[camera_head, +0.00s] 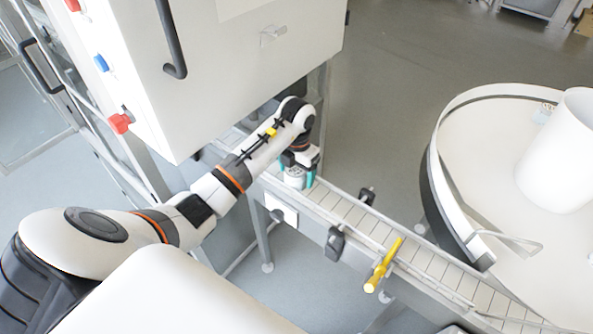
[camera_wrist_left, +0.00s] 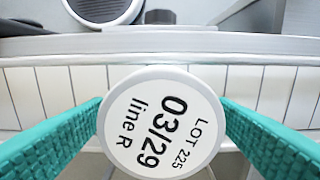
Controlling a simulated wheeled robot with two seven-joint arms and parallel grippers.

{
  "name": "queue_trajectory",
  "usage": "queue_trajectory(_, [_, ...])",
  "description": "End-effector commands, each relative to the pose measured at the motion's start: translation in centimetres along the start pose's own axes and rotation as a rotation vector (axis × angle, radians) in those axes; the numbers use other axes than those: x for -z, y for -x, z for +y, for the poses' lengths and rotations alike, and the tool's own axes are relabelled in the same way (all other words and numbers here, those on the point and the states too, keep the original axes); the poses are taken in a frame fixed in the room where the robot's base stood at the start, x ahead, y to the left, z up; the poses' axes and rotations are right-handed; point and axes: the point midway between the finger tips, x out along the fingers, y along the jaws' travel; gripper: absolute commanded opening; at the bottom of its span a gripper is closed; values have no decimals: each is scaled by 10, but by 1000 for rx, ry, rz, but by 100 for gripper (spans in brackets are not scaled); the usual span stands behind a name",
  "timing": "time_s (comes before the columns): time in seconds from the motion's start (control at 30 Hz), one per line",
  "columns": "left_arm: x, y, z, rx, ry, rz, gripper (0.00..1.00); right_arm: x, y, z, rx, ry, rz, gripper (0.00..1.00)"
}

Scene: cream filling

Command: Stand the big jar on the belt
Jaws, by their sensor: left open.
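The white jar (camera_head: 294,178) is upright at the conveyor belt (camera_head: 355,220), under my left wrist in the head view. Its round white lid (camera_wrist_left: 160,122) fills the middle of the left wrist view and reads "LOT 225 03/29 line R". My left gripper (camera_head: 296,176) is open, with its teal fingers on either side of the jar, very close to the lid's edge. The jar's lower part is hidden, so I cannot tell whether its base rests on the slats. My right gripper is not in view.
A white machine cabinet (camera_head: 235,60) stands behind my left arm. Dark brackets (camera_head: 335,243) and a yellow-handled part (camera_head: 383,265) sit along the belt's rails. A round table (camera_head: 480,130) with a large white cylinder (camera_head: 560,155) is at the right. The belt right of the jar looks clear.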

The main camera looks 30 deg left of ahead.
Motion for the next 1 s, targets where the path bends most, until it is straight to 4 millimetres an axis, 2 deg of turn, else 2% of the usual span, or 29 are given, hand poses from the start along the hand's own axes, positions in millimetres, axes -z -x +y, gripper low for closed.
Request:
queue_trajectory(0.03, [0,14,-1,2,0,2,77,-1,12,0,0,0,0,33])
queue_trajectory(0.3, [1,73,-1,3,0,2,77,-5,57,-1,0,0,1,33])
queue_trajectory(0.5, [1,104,-1,3,0,1,77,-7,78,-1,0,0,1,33])
queue_trajectory(0.67, [0,113,0,1,1,0,77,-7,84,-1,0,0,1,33])
queue_trajectory(1.0, [0,113,0,1,1,1,77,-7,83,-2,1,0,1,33])
